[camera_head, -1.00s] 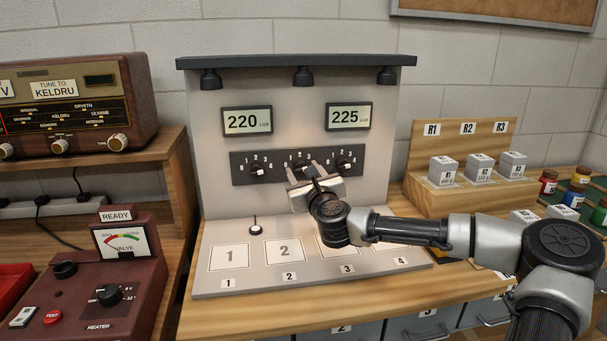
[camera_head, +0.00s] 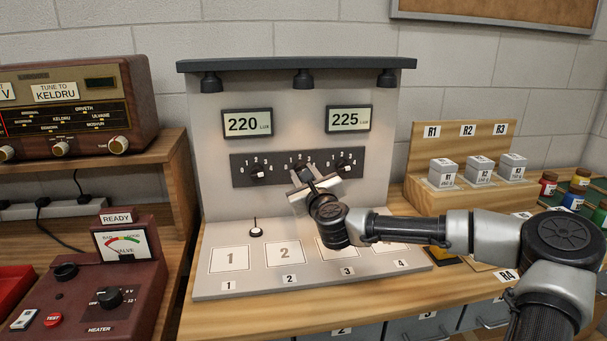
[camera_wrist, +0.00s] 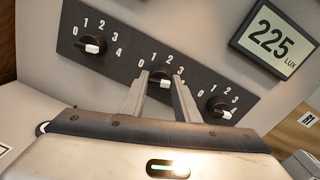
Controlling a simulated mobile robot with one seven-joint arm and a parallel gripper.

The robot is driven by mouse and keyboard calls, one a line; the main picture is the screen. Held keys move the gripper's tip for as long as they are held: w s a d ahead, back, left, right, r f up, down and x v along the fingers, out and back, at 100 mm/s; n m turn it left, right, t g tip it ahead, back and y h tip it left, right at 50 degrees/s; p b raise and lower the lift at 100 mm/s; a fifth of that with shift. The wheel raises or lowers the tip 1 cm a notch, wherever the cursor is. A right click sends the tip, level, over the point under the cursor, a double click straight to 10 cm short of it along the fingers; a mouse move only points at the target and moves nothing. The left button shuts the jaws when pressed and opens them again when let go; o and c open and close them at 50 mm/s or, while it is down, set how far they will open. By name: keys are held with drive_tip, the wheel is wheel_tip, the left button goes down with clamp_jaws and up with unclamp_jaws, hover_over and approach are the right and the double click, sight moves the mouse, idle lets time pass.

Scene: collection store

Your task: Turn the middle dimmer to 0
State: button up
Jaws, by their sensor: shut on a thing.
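A dark dimmer strip (camera_head: 240,170) with three knobs is set in the upright grey panel. The middle dimmer (camera_wrist: 158,79) is a black knob with a white pointer mark, under the numbers 0 to 3. My gripper (camera_wrist: 160,82) has its two fingers shut on it, one on each side. In the head view my gripper (camera_head: 303,173) covers most of the middle knob. The left dimmer (camera_head: 257,171) and right dimmer (camera_head: 343,165) stand free on either side. The middle pointer's exact setting is hard to read.
Two displays read 220 lux (camera_head: 247,123) and 225 lux (camera_head: 349,118). Lamps hang from the dark top bar (camera_head: 290,62). The right dimmer is close to my right finger.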

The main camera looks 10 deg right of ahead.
drive_tip(key=shift+a+f+n+h+b, duration=0.1)
drive_tip(key=shift+n+h+b, duration=0.55)
drive_tip(key=shift+n, duration=4.1)
drive_tip(key=shift+a+r+n+h+b, duration=0.15)
drive_tip(key=shift+n+b, duration=1)
drive_tip(key=shift+n, duration=3.55)
drive_tip(key=shift+d+f+n+h+b, duration=0.15)
drive_tip(key=shift+n+h+b, duration=0.5)
drive_tip(key=shift+n, duration=4.1)
drive_tip(key=shift+a+y, duration=0.1)
drive_tip(key=shift+y, duration=0.15)
drive_tip(key=o, duration=1)
drive_tip(key=shift+o, duration=0.2)
